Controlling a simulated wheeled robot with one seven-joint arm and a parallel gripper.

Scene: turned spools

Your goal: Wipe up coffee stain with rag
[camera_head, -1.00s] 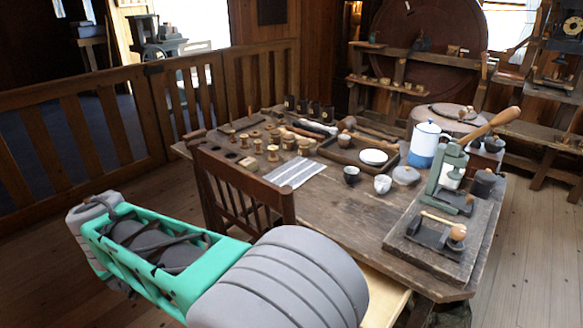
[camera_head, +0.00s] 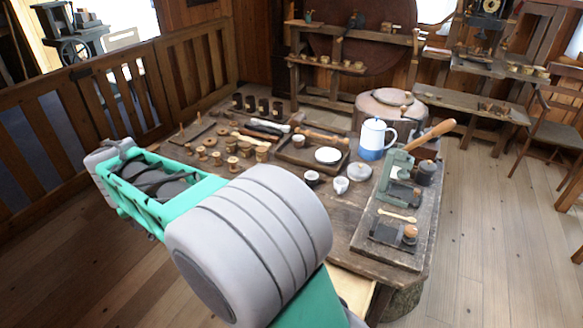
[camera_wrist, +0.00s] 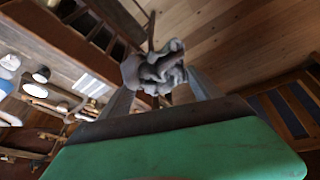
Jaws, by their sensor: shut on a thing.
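The rag, a crumpled grey cloth (camera_wrist: 152,70), is bunched between the fingers of my gripper (camera_wrist: 155,78) in the wrist view. My gripper is shut on it and holds it in the air, with floorboards behind it. In the head view my arm hides the gripper and the rag. The worn wooden table (camera_head: 335,215) stands to the right of my arm. I cannot make out a coffee stain on its visible top; my arm covers the near left part.
A white and blue coffee pot (camera_head: 373,138), a white cup (camera_head: 341,185) and a green lever press (camera_head: 395,175) stand on the table. Several wooden spools (camera_head: 232,163) stand further left. A striped cloth (camera_wrist: 92,85) shows on the table in the wrist view. A railing (camera_head: 100,105) runs behind.

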